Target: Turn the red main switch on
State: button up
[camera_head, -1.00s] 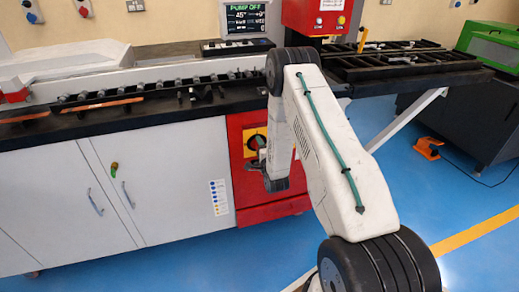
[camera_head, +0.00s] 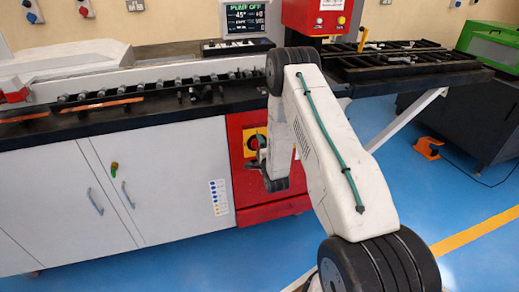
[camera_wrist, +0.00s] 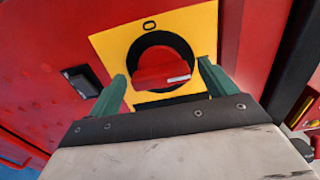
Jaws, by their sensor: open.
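The red main switch (camera_wrist: 158,68) is a red knob on a black ring and a yellow plate (camera_wrist: 112,45), set in the red panel. In the wrist view the knob's grip bar lies roughly level, with a small white mark at its right end. In the head view the switch (camera_head: 254,142) is partly hidden by my gripper. My gripper (camera_wrist: 160,88) is open. Its two green fingers stand one on each side of the knob, left and right, and no clear contact shows.
The red panel (camera_head: 240,185) sits beside white cabinet doors (camera_head: 120,190). Above it are the black worktop and a display (camera_head: 247,18) reading PUMP OFF. A dark rectangular recess (camera_wrist: 82,80) lies left of the yellow plate. Blue floor (camera_head: 440,185) is open at the right.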

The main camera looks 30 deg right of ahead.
jog(key=v, duration=0.7)
jog(key=shift+s, duration=0.4)
jog(key=shift+a, duration=0.15)
jog(key=s+a+f+n+g+y, duration=0.3)
jog(key=s+f+n+g, duration=0.3)
jog(key=f+n+g, duration=0.3)
jog(key=s+a+r+n+g, duration=0.2)
jog(key=s+a+r+n, duration=0.2)
jog(key=s+r, duration=0.6)
jog(key=s+a+r+n+g+y, duration=0.1)
jog(key=s+a+r+n, duration=0.3)
jog(key=r, duration=1.5)
jog(key=s+a+r+n+g+y, duration=0.1)
jog(key=s+a+r+n+g, duration=0.3)
jog(key=s+a+r, duration=0.4)
jog(key=shift+s+a+r, duration=0.35)
jog(key=shift+s+r, duration=3.45)
jog(key=shift+s, duration=1.15)
